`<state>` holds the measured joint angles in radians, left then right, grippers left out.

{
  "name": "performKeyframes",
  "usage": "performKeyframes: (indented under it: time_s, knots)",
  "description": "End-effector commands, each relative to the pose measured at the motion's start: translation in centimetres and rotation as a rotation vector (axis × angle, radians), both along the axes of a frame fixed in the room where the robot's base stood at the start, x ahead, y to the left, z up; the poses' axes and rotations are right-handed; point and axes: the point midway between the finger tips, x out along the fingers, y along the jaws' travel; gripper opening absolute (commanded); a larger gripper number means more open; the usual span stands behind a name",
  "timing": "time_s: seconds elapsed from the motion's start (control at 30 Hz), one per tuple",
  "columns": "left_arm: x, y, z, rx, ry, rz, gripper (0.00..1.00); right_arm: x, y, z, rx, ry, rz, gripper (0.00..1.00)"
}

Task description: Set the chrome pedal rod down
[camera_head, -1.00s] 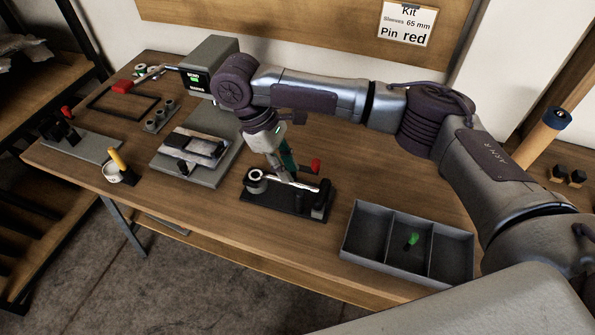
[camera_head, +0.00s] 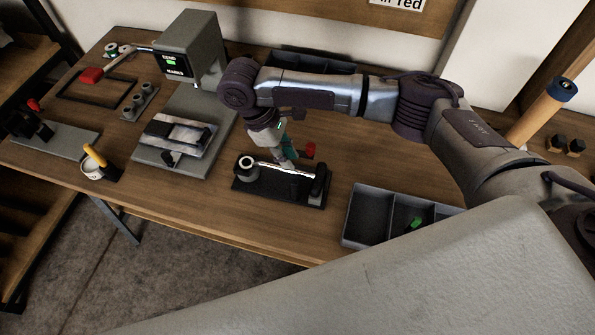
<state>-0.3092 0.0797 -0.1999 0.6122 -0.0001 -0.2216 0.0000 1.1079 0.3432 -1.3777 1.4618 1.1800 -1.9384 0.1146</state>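The chrome pedal rod (camera_head: 275,166) lies lengthwise along the black fixture (camera_head: 262,187) in the middle of the bench. Its left end is at a round ring-topped post (camera_head: 246,164), and its right end is by a dark upright block (camera_head: 321,183). My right gripper (camera_head: 288,158) points down just behind the middle of the rod, close to it. Its fingertips are small and partly hidden, so I cannot tell whether they are apart or touch the rod. A red knob (camera_head: 310,150) shows right beside the gripper. My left gripper is not in view.
A grey divided tray (camera_head: 376,214) with a green piece (camera_head: 416,223) stands to the right. A press-like machine (camera_head: 190,50) with a lit display and a flat clamp plate (camera_head: 178,135) are to the left. A cup (camera_head: 93,168) sits near the front edge.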

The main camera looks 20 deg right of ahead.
Motion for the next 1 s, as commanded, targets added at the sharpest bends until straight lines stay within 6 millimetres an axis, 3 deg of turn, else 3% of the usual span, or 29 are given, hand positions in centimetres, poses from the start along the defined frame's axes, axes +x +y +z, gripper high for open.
performKeyframes:
  time_s: [0.17,0.4,0.63,0.77,1.0]
  knots:
    - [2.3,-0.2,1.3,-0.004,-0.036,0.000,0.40,-0.8,-0.8,-2.1,-0.004,0.003,-0.001,0.22]
    - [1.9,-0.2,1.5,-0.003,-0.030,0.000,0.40,-1.3,-1.5,-4.5,-0.002,0.001,0.000,0.22]
    - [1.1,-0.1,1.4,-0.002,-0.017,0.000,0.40,-1.3,-1.5,-4.6,-0.002,0.001,0.000,0.20]
    - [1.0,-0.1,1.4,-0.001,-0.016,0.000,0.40,-1.3,-1.5,-4.6,-0.002,0.001,0.000,0.00]
    - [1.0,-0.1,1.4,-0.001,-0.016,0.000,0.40,-1.2,-1.5,-4.5,-0.001,0.000,0.000,0.00]
